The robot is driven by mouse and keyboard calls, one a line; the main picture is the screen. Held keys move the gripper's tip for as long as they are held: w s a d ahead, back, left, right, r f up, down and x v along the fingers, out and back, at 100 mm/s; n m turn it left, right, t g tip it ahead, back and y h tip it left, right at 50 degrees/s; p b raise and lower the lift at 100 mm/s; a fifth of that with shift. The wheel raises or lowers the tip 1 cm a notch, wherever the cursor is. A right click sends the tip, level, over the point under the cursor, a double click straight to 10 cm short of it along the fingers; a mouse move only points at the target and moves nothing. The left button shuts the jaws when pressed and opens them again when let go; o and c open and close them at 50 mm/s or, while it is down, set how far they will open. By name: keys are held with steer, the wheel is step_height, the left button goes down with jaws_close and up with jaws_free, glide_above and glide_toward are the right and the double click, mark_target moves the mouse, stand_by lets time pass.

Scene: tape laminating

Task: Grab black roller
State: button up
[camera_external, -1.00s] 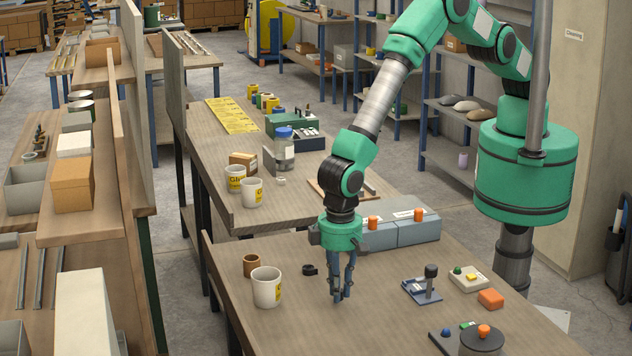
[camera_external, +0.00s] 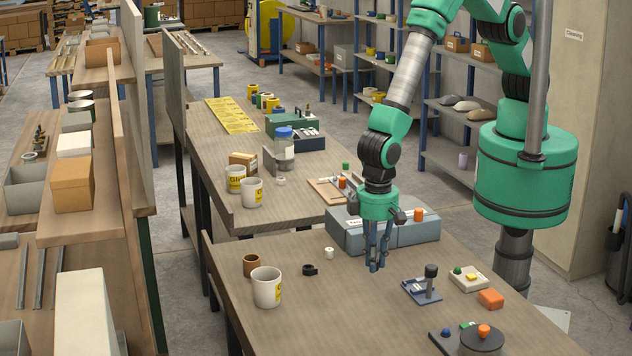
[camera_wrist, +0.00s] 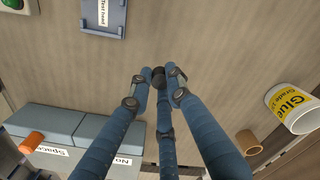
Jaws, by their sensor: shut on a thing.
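My gripper (camera_external: 376,267) points down above the front table, right of the mug and in front of the grey-blue boxes. Its three blue fingers are drawn together. In the wrist view, the fingertips (camera_wrist: 157,82) close on a small dark round thing (camera_wrist: 158,74), mostly covered by them; I cannot tell its full shape. A short black roll (camera_external: 309,270) lies on the table to the left, apart from my gripper. A black-topped upright piece (camera_external: 431,271) stands on a blue fixture (camera_external: 421,291) to the right.
A white mug (camera_external: 267,288), a brown roll (camera_external: 250,265) and a small white roll (camera_external: 329,253) are left of my gripper. Grey-blue boxes (camera_external: 352,237) stand behind it. An orange block (camera_external: 491,299) is at the right. The table's front middle is clear.

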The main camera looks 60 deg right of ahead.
steer(key=shift+s+d+r, duration=0.1)
steer(key=shift+s+d, duration=0.15)
steer(key=shift+d, duration=0.35)
steer(key=shift+s+d+r, duration=0.1)
steer(key=shift+s+d, duration=0.15)
steer(key=shift+d, duration=0.35)
steer(key=shift+s+d, duration=0.25)
steer(key=shift+d, duration=0.35)
